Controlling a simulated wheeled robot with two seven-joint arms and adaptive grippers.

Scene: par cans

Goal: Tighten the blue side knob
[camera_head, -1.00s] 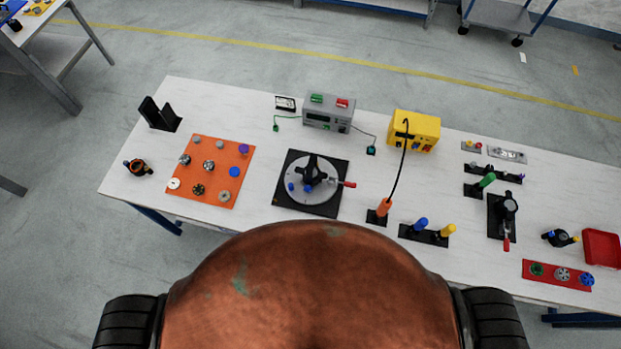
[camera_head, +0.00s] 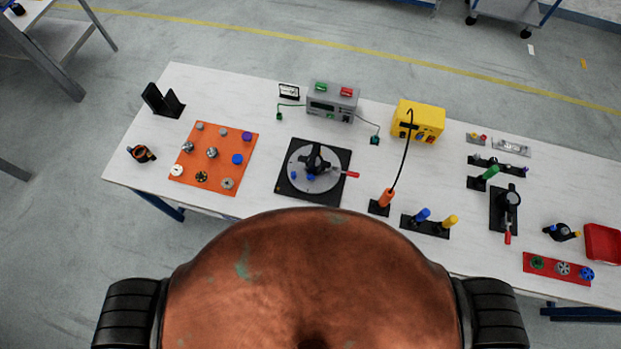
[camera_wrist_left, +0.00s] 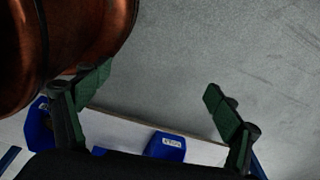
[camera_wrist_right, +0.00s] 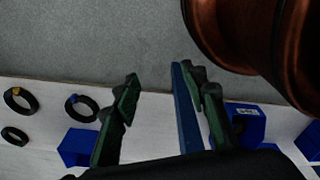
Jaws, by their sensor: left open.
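Blue knobs (camera_head: 309,177) sit low on the clamp-like black part at the middle of a grey round disc on a black square plate (camera_head: 327,197). Another dark round part (camera_head: 562,232) at the right has a blue knob on its left and a yellow one on its right. I cannot tell which is the side knob. My left gripper (camera_wrist_left: 155,100) is open and empty in the left wrist view. My right gripper (camera_wrist_right: 168,105) is open in the right wrist view, with a blue strip showing between its fingers; it seems to lie behind them. Neither gripper shows in the head view.
An orange mat (camera_head: 215,185) with several knobs lies left. A grey supply (camera_head: 331,110) and a yellow box (camera_head: 417,121) stand behind. Upright orange, blue and yellow handles stand right of the plate. A red tray (camera_head: 603,243) is far right. My copper-coloured body covers the front edge.

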